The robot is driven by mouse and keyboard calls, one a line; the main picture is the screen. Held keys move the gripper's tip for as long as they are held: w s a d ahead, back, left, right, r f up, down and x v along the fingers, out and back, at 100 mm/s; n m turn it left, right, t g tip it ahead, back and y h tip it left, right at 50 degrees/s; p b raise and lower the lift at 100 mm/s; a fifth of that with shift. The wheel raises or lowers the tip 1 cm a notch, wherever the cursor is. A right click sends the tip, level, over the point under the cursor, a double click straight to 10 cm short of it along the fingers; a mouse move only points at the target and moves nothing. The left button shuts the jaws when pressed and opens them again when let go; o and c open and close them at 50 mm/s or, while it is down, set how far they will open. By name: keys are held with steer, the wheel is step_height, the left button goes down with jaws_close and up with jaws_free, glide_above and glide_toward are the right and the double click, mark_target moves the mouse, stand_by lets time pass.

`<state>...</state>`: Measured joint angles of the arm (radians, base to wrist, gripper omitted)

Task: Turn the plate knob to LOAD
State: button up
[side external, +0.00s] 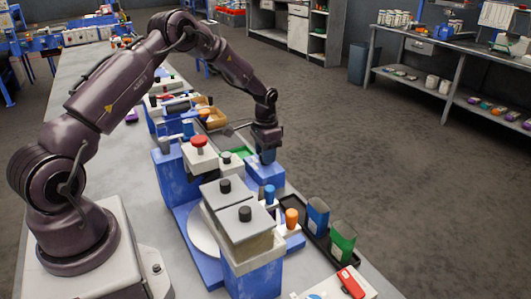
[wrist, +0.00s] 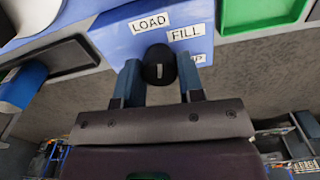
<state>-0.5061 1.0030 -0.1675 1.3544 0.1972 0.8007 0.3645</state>
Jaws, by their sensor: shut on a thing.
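The plate knob (wrist: 159,62) is a black round knob with a short white mark, on the face of a blue box (wrist: 112,40). White labels LOAD (wrist: 151,22) and FILL (wrist: 186,32) sit above it; a third label at its right is partly hidden and ends in P. The white mark's exact setting is hard to tell. My gripper (wrist: 158,80) has one blue finger on each side of the knob and is shut on it. In the side external view my gripper (side external: 266,152) points down at the blue box (side external: 266,175), and the knob is hidden there.
A blue-based machine with a red knob (side external: 199,142) and grey blocks with black knobs (side external: 245,214) stands close by my gripper. A black tray (side external: 318,240) holds blue and green packets. A green tray (wrist: 262,14) lies near the box.

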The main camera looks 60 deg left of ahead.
steer(key=shift+n, duration=1.5)
steer(key=o, duration=0.9)
steer(key=shift+r, duration=0.1)
step_height(320, 180, up, 13)
steer(key=shift+f, duration=0.1)
